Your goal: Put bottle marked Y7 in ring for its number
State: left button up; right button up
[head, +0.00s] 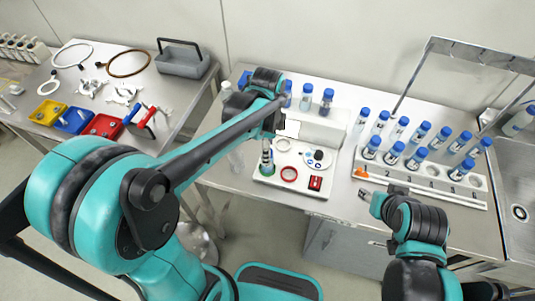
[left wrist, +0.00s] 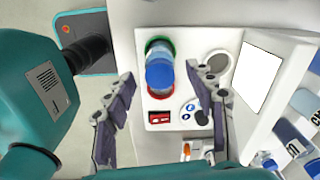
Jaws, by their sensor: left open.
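A blue-capped bottle (head: 266,158) stands at the left of a white board (head: 305,188). In the left wrist view the bottle (left wrist: 159,70) rises from a green ring (left wrist: 160,41), with a red ring (left wrist: 158,93) beside it. Its label is not readable. My left gripper (left wrist: 163,90) is open, one finger on each side of the bottle and apart from it. The red ring also shows in the head view (head: 289,174). My right gripper (head: 366,198) is low at the bench front, away from the bottles; its opening is unclear.
A white rack (head: 375,183) with printed numbers holds several blue-capped bottles and empty holes. More bottles (head: 306,97) stand on a raised shelf behind the board. A metal frame (head: 480,55) rises behind the rack. Coloured bins (head: 104,126) stand on the left bench.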

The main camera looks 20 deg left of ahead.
pick_arm(q)
notch_tip(320, 180, up, 4)
jog(key=shift+r+p, duration=0.2)
jog(key=shift+p, duration=0.2)
jog(key=shift+r, duration=0.25)
jog(key=shift+s+a+r+n, duration=0.15)
jog(key=shift+s+r+n, duration=0.1)
jog(key=shift+n, duration=0.15)
jog(key=s+a+n+t, duration=0.4)
jog(key=s+n+t, duration=0.3)
jog(key=n, duration=0.8)
jog(key=s, duration=0.2)
jog(key=shift+s+a+r, duration=0.2)
jog(key=shift+s+r, duration=0.2)
notch_tip(320, 180, down, 7)
jog(key=b, duration=0.6)
jog(key=shift+r, duration=0.2)
